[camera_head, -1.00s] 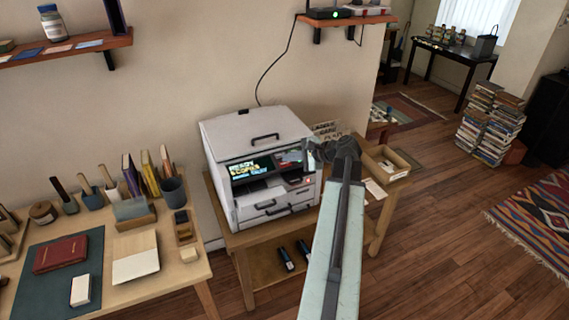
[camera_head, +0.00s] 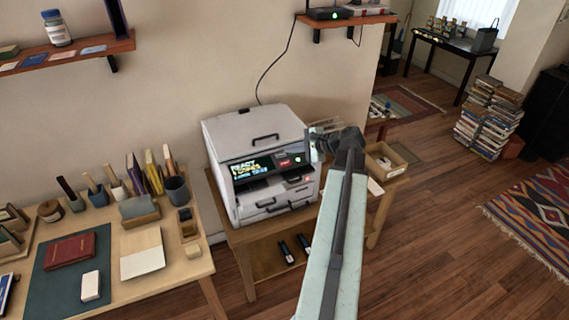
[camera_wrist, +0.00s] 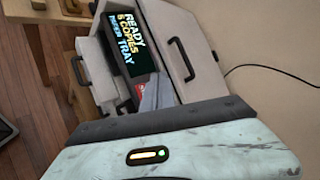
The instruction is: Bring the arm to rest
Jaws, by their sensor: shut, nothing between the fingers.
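My arm, pale green with a dark strip, reaches up from the bottom of the head view to a dark wrist. My gripper (camera_head: 315,146) is at its end, beside the right edge of the white printer (camera_head: 252,140). It is shut with nothing in it, and its fingers are small and hard to make out there. In the wrist view the grey fingers (camera_wrist: 156,93) show against the printer front, beside its lit screen (camera_wrist: 126,45), which reads "READY" and "COPIES". I cannot tell the gap between fingers and printer.
The printer stands on a wooden stand (camera_head: 262,262). A small open box (camera_head: 388,160) sits right of my wrist. A desk (camera_head: 180,272) with books and tools is at left, and wall shelves (camera_head: 70,54) hang above.

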